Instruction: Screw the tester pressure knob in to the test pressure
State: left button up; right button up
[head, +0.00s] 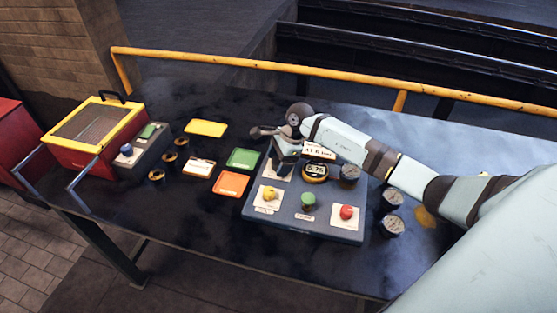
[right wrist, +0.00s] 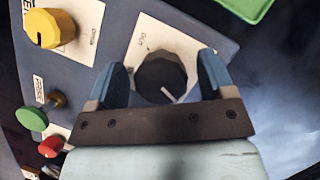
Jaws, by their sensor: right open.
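The tester (head: 335,235) is a blue-grey sloped panel on the dark bench. In the right wrist view, a dark faceted knob (right wrist: 161,76) with a white pointer line sits on a pale plate. My right gripper (right wrist: 163,88) is open, with one blue finger on each side of this knob. I cannot tell whether the fingers touch it. My left gripper is not in view.
The panel also carries a yellow knob (head: 269,194), a green knob (head: 308,199) and a red knob (head: 347,212). Loose gauges (head: 391,226) lie to the right. Coloured trays (head: 231,184) and a red-yellow box (head: 92,135) are left. A yellow rail (head: 230,63) runs behind.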

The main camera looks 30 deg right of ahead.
jog(key=c, duration=0.9)
jog(key=shift+m, duration=0.8)
jog(key=o, duration=0.9)
jog(key=shift+t, duration=0.3)
jog(key=b+v, duration=0.2)
jog(key=v, duration=1.2)
jog(key=shift+a, duration=0.15)
